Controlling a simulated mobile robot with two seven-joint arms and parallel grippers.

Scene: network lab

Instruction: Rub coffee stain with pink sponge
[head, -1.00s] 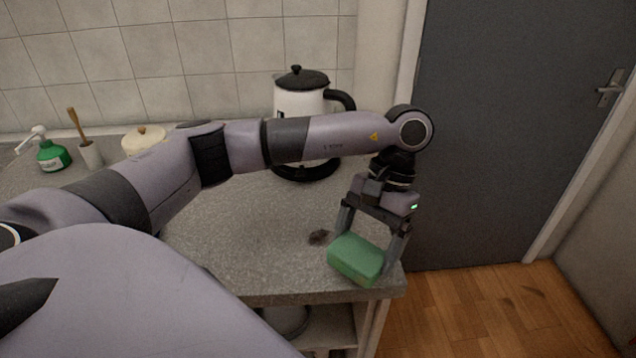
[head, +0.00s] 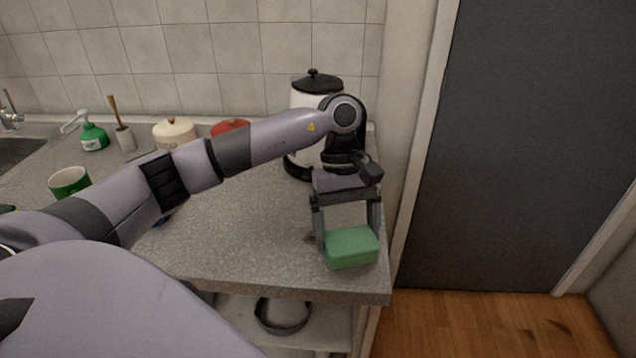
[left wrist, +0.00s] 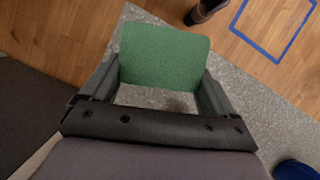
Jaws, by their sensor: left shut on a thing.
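A green sponge (head: 352,252) is held between the two fingers of my left gripper (head: 347,232), near the front right corner of the grey counter (head: 235,245). The sponge also shows in the left wrist view (left wrist: 165,52), between the fingertips. No pink sponge is in view. A small dark stain (head: 309,238) shows on the counter just left of the gripper's left finger, partly hidden by finger and sponge. I cannot tell whether the sponge touches the counter. My right gripper is not in view.
A white kettle with a black lid (head: 317,82) stands behind my left arm. A cream pot (head: 174,132), a red-lidded pot (head: 230,127), a green pump bottle (head: 94,137) and a green mug (head: 69,181) stand further left. The counter ends just right of the sponge.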

